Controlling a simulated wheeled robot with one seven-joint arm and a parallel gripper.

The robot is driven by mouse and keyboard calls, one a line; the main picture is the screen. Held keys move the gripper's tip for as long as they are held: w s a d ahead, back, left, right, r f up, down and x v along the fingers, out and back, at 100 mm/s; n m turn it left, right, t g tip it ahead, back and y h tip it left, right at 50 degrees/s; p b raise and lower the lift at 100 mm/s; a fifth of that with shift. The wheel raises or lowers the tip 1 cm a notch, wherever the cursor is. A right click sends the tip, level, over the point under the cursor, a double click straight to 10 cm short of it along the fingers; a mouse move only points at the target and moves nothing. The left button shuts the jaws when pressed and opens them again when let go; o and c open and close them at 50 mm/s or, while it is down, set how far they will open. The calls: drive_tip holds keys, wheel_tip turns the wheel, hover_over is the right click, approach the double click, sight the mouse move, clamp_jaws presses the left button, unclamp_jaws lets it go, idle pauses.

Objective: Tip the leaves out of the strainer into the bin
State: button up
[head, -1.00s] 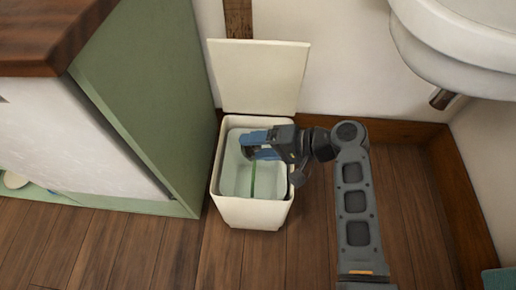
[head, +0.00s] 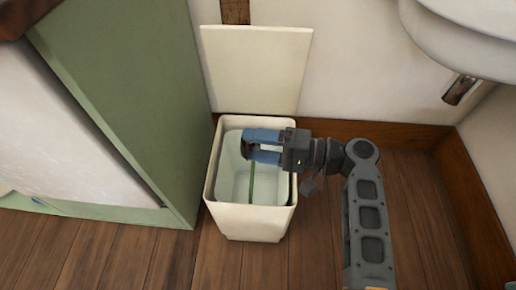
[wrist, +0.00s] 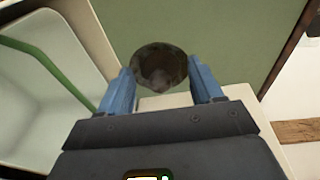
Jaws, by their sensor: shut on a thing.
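The bin (head: 245,222) is a cream box on the floor with its lid (head: 257,68) standing open against the wall. A thin green strip (head: 252,182) shows inside its pale interior. My gripper (head: 262,146) is over the bin's opening, with its blue fingers pointing left. In the wrist view, my gripper (wrist: 160,85) is shut on a dark, round, mottled brown thing, which looks like the strainer (wrist: 160,67). I cannot make out separate leaves in it. The strainer is not clearly visible in the head view.
A green cabinet (head: 125,110) stands close on the bin's left. A white basin (head: 465,35) with a metal pipe (head: 459,90) hangs at upper right. A wooden skirting board (head: 400,133) runs behind. Wooden floor (head: 310,250) is clear in front of the bin.

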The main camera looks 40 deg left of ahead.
drive_tip(key=shift+f+m+g+y+b, duration=0.15)
drive_tip(key=shift+f+g+y+b, duration=0.15)
drive_tip(key=shift+y+b, duration=0.8)
drive_tip(key=shift+f+m+g+y+b, duration=0.15)
drive_tip(key=shift+g+y+b, duration=0.35)
drive_tip(key=shift+b, duration=1.1)
drive_tip(key=shift+r+m+y, duration=0.1)
drive_tip(key=shift+m+y, duration=0.3)
drive_tip(key=shift+y, duration=0.9)
drive_tip(key=shift+r+h+p, duration=0.25)
drive_tip(key=shift+h+p, duration=0.25)
drive_tip(key=shift+p, duration=0.55)
drive_tip(key=h+p, duration=0.1)
drive_tip(key=p, duration=0.1)
drive_tip(key=n+t+h+p, duration=0.1)
drive_tip(key=h+p, duration=0.3)
drive_tip(key=p, duration=0.1)
drive_tip(key=shift+r+t, duration=0.3)
drive_tip(key=shift+t, duration=0.1)
